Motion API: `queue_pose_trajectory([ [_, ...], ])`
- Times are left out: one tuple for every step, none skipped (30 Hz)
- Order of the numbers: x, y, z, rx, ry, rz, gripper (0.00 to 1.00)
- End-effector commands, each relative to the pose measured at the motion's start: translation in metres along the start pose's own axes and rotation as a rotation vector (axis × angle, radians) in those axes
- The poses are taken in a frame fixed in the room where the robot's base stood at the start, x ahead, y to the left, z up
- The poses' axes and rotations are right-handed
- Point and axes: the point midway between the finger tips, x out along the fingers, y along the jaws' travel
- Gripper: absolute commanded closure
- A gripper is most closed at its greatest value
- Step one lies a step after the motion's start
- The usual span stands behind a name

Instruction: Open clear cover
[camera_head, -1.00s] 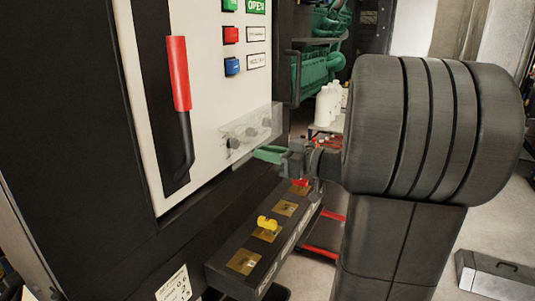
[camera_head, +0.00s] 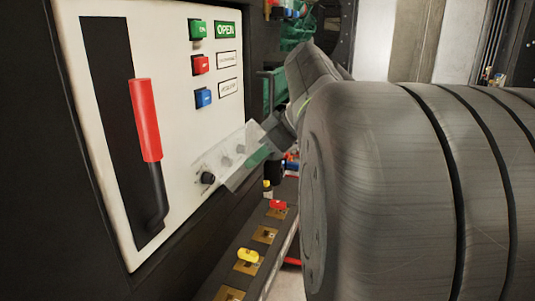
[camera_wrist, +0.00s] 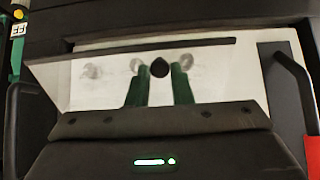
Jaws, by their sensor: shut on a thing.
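The clear cover (camera_head: 246,167) is a transparent sheet over the small knobs low on the white panel (camera_head: 180,222). In the head view it stands tilted out from the panel. In the wrist view the cover (camera_wrist: 85,92) spans the middle, with pale round shapes showing through it. My gripper (camera_head: 257,155) has green fingers and is shut on the outer part of the cover. In the wrist view the fingers (camera_wrist: 160,85) show at the cover, with a dark round shape between them. My wrist partly hides the cover's right end in the head view.
A red-handled lever (camera_head: 146,120) stands left of the knobs. Green, red and blue buttons (camera_head: 202,63) sit above, beside labels. Below is a dark ledge with brass plates (camera_head: 265,235) and a yellow handle (camera_head: 248,255). My arm fills the right side.

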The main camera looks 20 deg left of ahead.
Motion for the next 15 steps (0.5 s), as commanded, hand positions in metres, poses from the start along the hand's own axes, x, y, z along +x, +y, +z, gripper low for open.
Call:
queue_pose_trajectory([
  [-0.008,-0.003,-0.009,-0.007,0.013,0.010,1.00],
  [-0.010,-0.004,-0.011,-0.008,0.013,0.010,1.00],
  [-0.013,-0.006,-0.015,-0.009,0.014,0.010,1.00],
  [-0.015,-0.007,-0.017,-0.009,0.015,0.011,1.00],
  [-0.017,-0.007,-0.020,-0.009,0.016,0.010,1.00],
  [-0.019,-0.008,-0.024,-0.010,0.016,0.010,1.00],
  [-0.020,-0.009,-0.027,-0.010,0.017,0.009,1.00],
  [-0.021,-0.009,-0.030,-0.010,0.017,0.009,1.00],
  [-0.024,-0.009,-0.034,-0.010,0.018,0.010,1.00],
  [-0.025,-0.009,-0.037,-0.010,0.018,0.010,1.00],
  [-0.026,-0.009,-0.040,-0.010,0.019,0.010,1.00],
  [-0.028,-0.009,-0.043,-0.010,0.019,0.009,1.00],
  [-0.029,-0.009,-0.046,-0.010,0.019,0.009,1.00],
  [-0.030,-0.009,-0.049,-0.010,0.019,0.009,1.00],
  [-0.031,-0.009,-0.052,-0.009,0.019,0.008,1.00],
])
